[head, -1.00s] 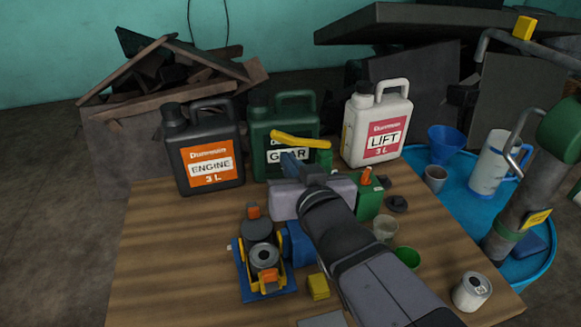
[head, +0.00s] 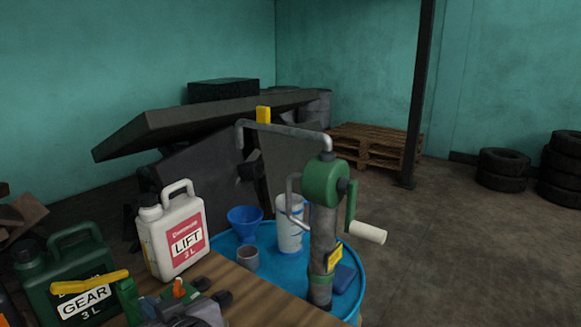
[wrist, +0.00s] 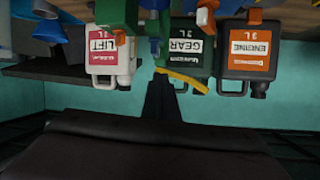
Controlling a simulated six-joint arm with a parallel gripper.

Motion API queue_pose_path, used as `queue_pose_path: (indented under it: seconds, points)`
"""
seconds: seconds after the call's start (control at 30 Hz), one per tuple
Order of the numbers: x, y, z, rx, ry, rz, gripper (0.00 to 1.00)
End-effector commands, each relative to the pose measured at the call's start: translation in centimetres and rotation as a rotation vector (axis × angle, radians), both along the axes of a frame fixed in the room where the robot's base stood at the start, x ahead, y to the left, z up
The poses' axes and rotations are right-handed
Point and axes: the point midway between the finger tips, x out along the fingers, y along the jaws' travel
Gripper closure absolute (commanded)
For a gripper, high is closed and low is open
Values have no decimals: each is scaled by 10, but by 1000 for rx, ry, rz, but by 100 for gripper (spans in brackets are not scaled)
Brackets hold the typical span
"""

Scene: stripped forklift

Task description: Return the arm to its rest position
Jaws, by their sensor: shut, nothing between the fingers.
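My gripper (wrist: 163,78) shows in the wrist view, which is upside down. Its dark fingers are together with nothing between them, pointing toward the jugs. A yellow lever (wrist: 182,80) shows beside the fingertips; I cannot tell whether they touch. In the head view I see no clear part of my arm or gripper. The lever (head: 90,282) there crosses in front of the green GEAR jug (head: 60,262). The white LIFT jug (head: 172,235) stands to its right. The black ENGINE jug (wrist: 248,55) shows in the wrist view.
Dark slabs (head: 190,125) stand behind. A post (head: 420,100), pallets (head: 372,148) and tyres (head: 504,168) lie beyond open floor (head: 460,250).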

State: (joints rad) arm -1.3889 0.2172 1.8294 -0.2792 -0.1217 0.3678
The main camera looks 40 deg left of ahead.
Motion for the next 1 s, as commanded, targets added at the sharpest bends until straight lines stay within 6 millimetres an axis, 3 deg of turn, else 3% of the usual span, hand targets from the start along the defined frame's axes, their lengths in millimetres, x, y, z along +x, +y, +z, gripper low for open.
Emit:
queue_pose_path:
  seconds: [0.03,0.2,0.4,0.5,0.63,0.77,0.87,1.0]
  points:
    - [31,-15,-7,-37,3,-58,100]
    - [122,-80,-41,-180,25,-245,100]
    - [203,-181,-81,-354,90,-459,100]
    - [228,-234,-99,-434,135,-553,100]
    - [248,-305,-120,-534,208,-672,100]
    - [252,-388,-141,-639,317,-800,100]
    - [240,-454,-156,-721,428,-900,100]
    - [204,-532,-174,-813,606,-1018,100]
